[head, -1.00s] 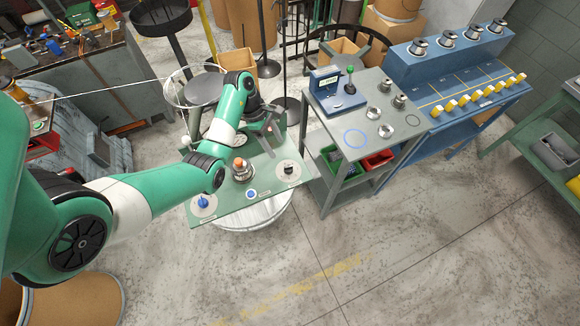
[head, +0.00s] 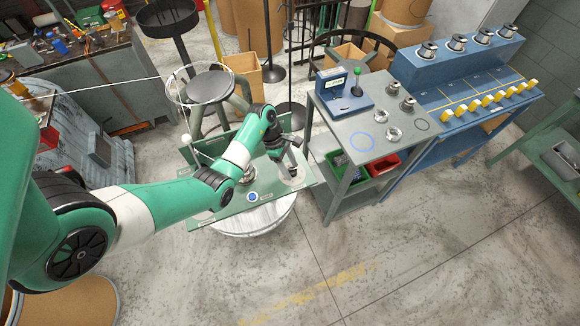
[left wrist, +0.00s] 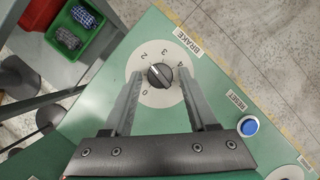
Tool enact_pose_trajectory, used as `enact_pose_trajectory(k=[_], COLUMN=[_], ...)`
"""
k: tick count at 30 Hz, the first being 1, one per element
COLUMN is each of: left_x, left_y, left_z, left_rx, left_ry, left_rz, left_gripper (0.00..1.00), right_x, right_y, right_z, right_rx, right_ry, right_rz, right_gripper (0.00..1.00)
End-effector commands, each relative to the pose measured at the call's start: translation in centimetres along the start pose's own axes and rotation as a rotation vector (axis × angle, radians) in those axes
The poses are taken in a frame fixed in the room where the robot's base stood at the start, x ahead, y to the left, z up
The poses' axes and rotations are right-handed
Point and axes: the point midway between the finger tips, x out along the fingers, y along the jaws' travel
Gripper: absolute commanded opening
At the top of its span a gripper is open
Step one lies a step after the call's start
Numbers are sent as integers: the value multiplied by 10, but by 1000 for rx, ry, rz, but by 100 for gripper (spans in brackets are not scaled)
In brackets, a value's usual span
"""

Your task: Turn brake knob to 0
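The black brake knob (left wrist: 160,75) sits on a round white dial (left wrist: 150,92) marked 0 to 4, beside a BRAKE label, in the left wrist view. The 0 lies at the lower left of the dial, the 4 at the upper right. A pale line shows on the knob; its exact pointing is hard to read. My left gripper (left wrist: 161,82) is open, with one finger on each side of the knob and visible gaps. In the head view my left gripper (head: 291,168) is over the right end of the green panel (head: 225,208) and hides the knob. My right gripper is not in view.
A blue RESET button (left wrist: 248,126) is to the right of the dial in the wrist view. A grey cart (head: 350,125) with green and red bins stands right of the panel. A spool stand with a stool-like disc (head: 210,87) is behind. The floor in front is clear.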

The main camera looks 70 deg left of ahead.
Motion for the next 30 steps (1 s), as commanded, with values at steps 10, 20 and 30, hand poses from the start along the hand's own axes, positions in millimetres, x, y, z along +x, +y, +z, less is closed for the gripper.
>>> enact_pose_trajectory(k=[10,20,30], left_x=[0,-2,-6], left_y=[0,-1,-4], left_z=[0,1,3], left_rx=[0,-24,-196], left_ry=[0,-2,-12], left_rz=[0,8,77], left_gripper=[0,0,0], right_x=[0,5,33], right_y=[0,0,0], right_z=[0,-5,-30], right_rx=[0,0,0], right_ry=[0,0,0], right_rz=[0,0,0], right_gripper=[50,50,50])
